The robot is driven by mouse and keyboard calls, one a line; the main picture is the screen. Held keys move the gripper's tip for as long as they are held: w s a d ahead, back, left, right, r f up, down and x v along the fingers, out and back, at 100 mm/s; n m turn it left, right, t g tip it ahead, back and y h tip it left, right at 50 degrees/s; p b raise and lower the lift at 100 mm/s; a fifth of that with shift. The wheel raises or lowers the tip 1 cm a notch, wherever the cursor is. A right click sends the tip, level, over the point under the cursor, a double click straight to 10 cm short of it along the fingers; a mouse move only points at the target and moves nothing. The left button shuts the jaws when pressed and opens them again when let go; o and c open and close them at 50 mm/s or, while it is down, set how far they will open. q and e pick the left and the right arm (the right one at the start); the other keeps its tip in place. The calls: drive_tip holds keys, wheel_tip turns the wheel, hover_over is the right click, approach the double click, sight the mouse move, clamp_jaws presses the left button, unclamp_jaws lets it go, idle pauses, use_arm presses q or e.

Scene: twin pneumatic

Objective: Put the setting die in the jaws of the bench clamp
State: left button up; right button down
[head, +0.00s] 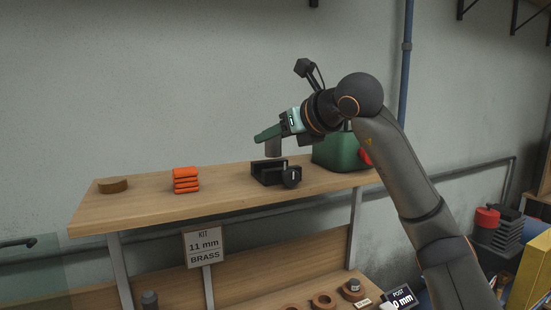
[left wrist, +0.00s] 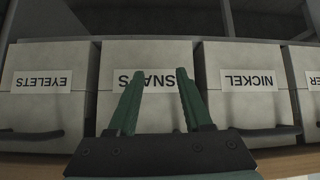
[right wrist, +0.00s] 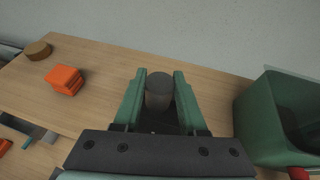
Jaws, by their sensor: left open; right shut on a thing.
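The setting die is a grey cylinder (head: 273,148) held upright in my right gripper (head: 267,135), above the bench top. In the right wrist view the die (right wrist: 159,91) sits between the green fingers of the gripper (right wrist: 159,78), which are shut on it. The black bench clamp (head: 268,171) with a round knob stands on the bench directly below, and the die appears apart from it. In the right wrist view the clamp is mostly hidden under the die and fingers. My left gripper (left wrist: 155,85) is open and empty, showing only in the left wrist view.
A green bin (head: 337,152) stands right of the clamp. Orange folded cloths (head: 185,180) and a round brown disc (head: 113,185) lie to the left, with bare wood between. Labelled drawers, including NICKEL (left wrist: 247,95), face my left gripper. A kit sign (head: 204,246) hangs below the bench top.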

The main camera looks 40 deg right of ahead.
sight(276, 152)
drive_tip(key=shift+d+f, duration=0.2)
drive_tip(key=shift+w+d+f+b, duration=0.15)
drive_tip(key=shift+f+b, duration=0.35)
drive_tip(key=shift+f, duration=1.15)
drive_tip(key=shift+f, duration=0.15)
drive_tip(key=shift+c, duration=2.3)
unclamp_jaws()
drive_tip(key=shift+r, duration=0.2)
drive_tip(key=v, duration=1.2)
